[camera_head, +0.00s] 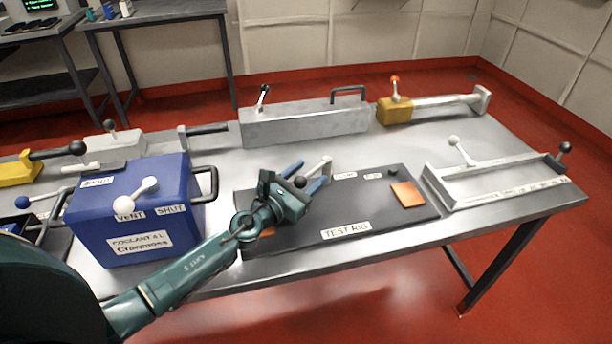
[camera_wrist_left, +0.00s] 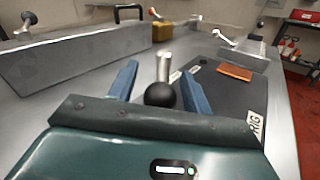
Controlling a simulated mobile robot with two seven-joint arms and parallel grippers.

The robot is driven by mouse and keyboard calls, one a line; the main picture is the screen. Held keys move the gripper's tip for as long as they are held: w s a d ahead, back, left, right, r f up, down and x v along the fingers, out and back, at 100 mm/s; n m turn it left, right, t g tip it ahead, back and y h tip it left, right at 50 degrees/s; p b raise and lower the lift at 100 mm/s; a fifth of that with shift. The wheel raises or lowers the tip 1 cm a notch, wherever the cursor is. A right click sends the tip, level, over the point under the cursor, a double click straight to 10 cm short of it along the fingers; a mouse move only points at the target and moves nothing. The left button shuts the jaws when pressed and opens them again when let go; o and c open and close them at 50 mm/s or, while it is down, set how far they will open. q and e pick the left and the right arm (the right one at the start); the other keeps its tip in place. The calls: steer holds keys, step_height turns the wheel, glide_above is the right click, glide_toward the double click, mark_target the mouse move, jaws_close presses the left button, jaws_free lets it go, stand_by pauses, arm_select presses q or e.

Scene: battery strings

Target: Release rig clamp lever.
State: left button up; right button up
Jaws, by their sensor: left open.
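The test rig (camera_head: 350,217) is a dark flat plate on the metal table, with a "TEST RIG" label and an orange pad (camera_head: 407,194). A clamp lever (camera_head: 322,168) with a light metal arm and a black ball knob (camera_head: 300,182) stands at its back edge. My left gripper (camera_head: 305,176) is over the rig, its blue fingers open on either side of the lever. In the left wrist view the black knob (camera_wrist_left: 160,95) is between the two fingers, with no clear contact. The lever's base is partly hidden. My right gripper is not in view.
A blue coolant box (camera_head: 135,215) with a white-knobbed handle stands left of the rig. A grey block (camera_head: 305,125) and a yellow clamp (camera_head: 395,110) stand behind. A metal tray (camera_head: 490,183) with levers is at the right. Bare table lies between rig and grey block.

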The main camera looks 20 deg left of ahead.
arm_select(q)
steer(key=b+v, duration=0.2)
steer(key=v, duration=1)
steer(key=shift+s+a+f, duration=0.1)
steer(key=shift+f, duration=0.05)
steer(key=shift+s+a, duration=0.15)
steer(key=shift+s, duration=0.3)
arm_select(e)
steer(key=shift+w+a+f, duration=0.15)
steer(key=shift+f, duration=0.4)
arm_select(q)
steer(key=shift+c, duration=0.6)
